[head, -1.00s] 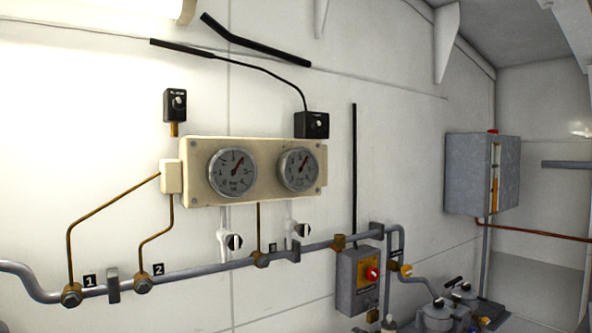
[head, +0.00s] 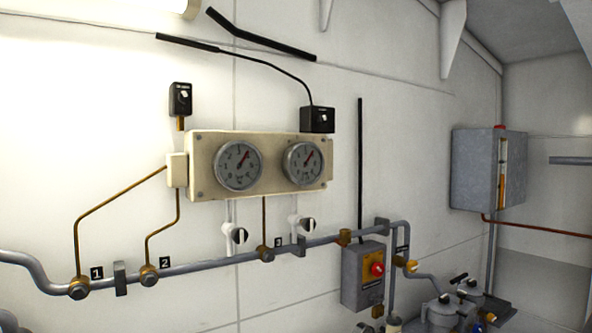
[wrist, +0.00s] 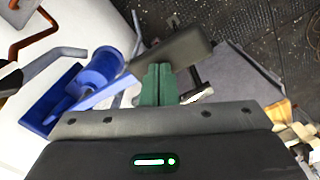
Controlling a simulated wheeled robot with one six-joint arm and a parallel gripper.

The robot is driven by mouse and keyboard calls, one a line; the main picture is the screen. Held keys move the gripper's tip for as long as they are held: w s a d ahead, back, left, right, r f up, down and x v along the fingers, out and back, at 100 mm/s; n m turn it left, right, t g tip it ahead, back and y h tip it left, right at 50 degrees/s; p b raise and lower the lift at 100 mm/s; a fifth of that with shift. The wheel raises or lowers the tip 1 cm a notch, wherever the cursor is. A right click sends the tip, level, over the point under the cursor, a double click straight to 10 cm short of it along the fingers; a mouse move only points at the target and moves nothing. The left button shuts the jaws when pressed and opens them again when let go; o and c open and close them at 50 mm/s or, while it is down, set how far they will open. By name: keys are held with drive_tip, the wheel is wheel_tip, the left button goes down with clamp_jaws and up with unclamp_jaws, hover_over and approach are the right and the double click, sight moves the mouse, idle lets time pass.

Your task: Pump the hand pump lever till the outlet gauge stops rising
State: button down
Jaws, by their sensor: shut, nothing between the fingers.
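Two round gauges sit on a cream panel (head: 197,150) on the wall, a left gauge (head: 239,166) and a right gauge (head: 304,163). Both red needles point up and to the right. I cannot read which one is the outlet gauge. In the wrist view my gripper (wrist: 159,84) has its green fingers together and empty. A dark grey bar (wrist: 170,50) lies just beyond the fingertips; I cannot tell whether it touches them or is the lever. A blue cylindrical body (wrist: 98,70), perhaps the hand pump, is left of the fingers. My gripper is not in the head view.
A grey pipe (head: 210,266) with brass fittings runs along the wall below the gauges. A grey box with a red knob (head: 377,269) and grey canisters (head: 440,309) stand at lower right. A grey cabinet (head: 475,168) hangs on the right. Dark riveted deck (wrist: 240,22) shows in the wrist view.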

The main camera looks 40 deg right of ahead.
drive_tip(key=shift+f+b, duration=3.45)
drive_tip(key=shift+f, duration=1.85)
wheel_tip(320, 180, up, 12)
drive_tip(key=p, duration=0.9)
drive_tip(key=shift+f+p, duration=0.1)
drive_tip(key=shift+p, duration=0.2)
wheel_tip(320, 180, down, 12)
drive_tip(key=b, duration=0.9)
wheel_tip(320, 180, up, 12)
drive_tip(key=p, duration=0.9)
drive_tip(key=shift+p, duration=0.35)
